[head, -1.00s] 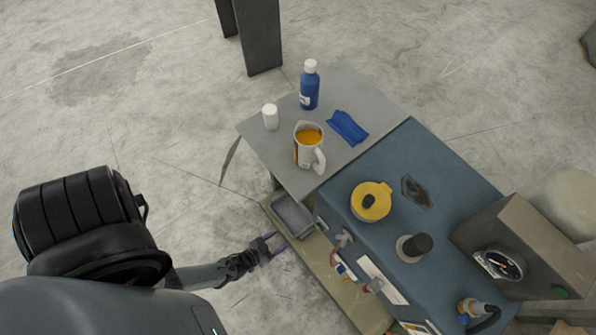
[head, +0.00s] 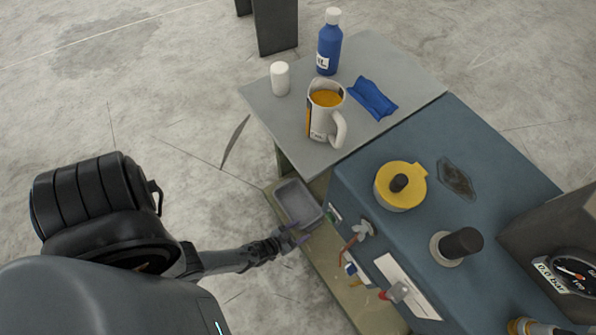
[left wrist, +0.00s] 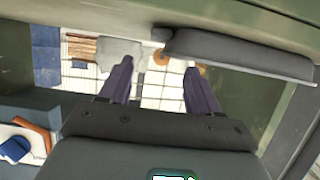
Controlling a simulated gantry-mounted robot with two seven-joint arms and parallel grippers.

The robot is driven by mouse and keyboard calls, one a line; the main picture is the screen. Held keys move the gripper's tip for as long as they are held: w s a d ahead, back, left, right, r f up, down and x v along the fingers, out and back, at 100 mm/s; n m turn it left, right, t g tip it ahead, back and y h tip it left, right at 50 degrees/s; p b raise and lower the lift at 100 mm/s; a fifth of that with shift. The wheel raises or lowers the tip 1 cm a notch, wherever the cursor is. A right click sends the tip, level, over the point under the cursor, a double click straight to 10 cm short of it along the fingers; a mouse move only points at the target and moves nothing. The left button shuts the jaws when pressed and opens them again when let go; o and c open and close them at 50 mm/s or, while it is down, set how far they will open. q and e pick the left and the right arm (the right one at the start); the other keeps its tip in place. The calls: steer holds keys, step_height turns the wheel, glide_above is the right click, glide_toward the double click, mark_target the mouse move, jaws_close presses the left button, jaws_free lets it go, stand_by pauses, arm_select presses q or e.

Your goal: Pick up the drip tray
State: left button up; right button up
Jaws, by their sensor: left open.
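The drip tray (head: 318,218) is a shallow grey rectangular pan. In the head view it lies on the low greenish ledge beside the blue machine, below the grey side table. My left gripper (head: 292,238), with purple fingers, is at the near end of the tray, its jaws open. In the left wrist view the open fingers (left wrist: 158,68) have nothing between them. A dark grey bar-like shape at the upper right there looks like the tray's edge, but I cannot be sure. Contact with the tray cannot be made out. My right gripper is not in view.
The blue machine (head: 425,225) with valves on its side stands close right of the gripper. The grey side table (head: 280,130) bears a jug (head: 325,115), a blue bottle (head: 329,45), a white cup-like container (head: 280,78) and a blue cloth (head: 372,97). Floor to the left is clear.

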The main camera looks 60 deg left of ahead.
mark_target(320, 220)
arm_select(q)
steer(key=shift+w+f, duration=0.25)
steer(key=shift+w, duration=0.25)
steer(key=b+x, duration=0.3)
steer(key=x, duration=0.1)
steer(key=shift+w+f, duration=0.15)
steer(key=shift+f, duration=0.1)
steer(key=shift+w+b, duration=0.3)
steer(key=shift+w, duration=0.1)
steer(key=shift+s, duration=0.1)
steer(key=shift+c, duration=0.3)
steer(key=shift+s, duration=0.1)
steer(key=c, duration=0.5)
steer(key=shift+r, duration=0.1)
jaws_close()
